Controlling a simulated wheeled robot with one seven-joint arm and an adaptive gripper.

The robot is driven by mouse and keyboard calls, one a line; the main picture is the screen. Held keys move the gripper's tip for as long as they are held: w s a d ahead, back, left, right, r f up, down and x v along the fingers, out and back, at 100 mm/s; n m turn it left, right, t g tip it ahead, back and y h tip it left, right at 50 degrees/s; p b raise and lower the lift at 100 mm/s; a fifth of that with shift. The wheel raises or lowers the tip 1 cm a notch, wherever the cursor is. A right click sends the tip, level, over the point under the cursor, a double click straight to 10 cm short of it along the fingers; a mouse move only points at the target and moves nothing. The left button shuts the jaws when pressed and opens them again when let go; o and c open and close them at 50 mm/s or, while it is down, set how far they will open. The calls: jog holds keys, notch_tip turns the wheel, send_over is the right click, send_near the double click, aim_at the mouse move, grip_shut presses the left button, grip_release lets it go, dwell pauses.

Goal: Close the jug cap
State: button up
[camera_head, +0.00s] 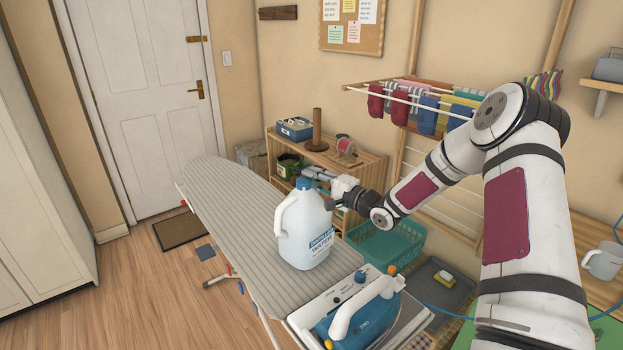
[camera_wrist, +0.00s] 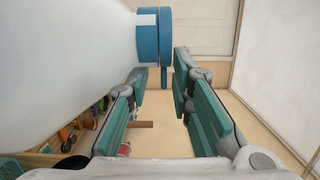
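A white water jug (camera_head: 303,232) with a blue label stands upright on the ironing board. Its blue cap (camera_head: 303,184) is on top. In the wrist view the jug (camera_wrist: 65,60) fills the upper left, turned sideways, and the cap (camera_wrist: 147,45) is at top centre. A thinner blue lid disc (camera_wrist: 166,50) lies against the cap's outer side, with a narrow seam between; I cannot tell if it is fully seated. My gripper (camera_head: 318,178) is behind and right of the cap. In the wrist view my gripper (camera_wrist: 160,76) is open, fingers apart, with the lid's edge near the fingertips.
The striped ironing board (camera_head: 225,195) has clear room left of the jug. A blue iron (camera_head: 350,315) stands at the board's near end. A wooden shelf (camera_head: 372,165) is behind, and a green basket (camera_head: 385,245) is right of the jug.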

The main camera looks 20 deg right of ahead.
jog(key=v, duration=1.1)
jog(key=shift+f, duration=0.1)
jog(key=shift+w, duration=0.1)
jog(key=s+a+r+n+g+h, duration=0.3)
jog(key=s+r+n+g+h, duration=0.4)
jog(key=s+r+h, duration=0.5)
jog(key=s+a+r+n+g+y, duration=0.1)
jog(key=s+a+n, duration=0.1)
jog(key=s, duration=0.6)
jog(key=s+a+r+n+g+y, duration=0.1)
jog(key=s+a, duration=0.4)
jog(key=s, duration=0.3)
jog(key=s+a+r+n+g+y, duration=0.1)
jog(key=s+a+n, duration=0.1)
jog(key=s, duration=0.6)
jog(key=shift+s+a+r+n+g+y, duration=0.25)
jog(key=shift+a+r+n+g+y, duration=0.05)
jog(key=shift+a, duration=0.4)
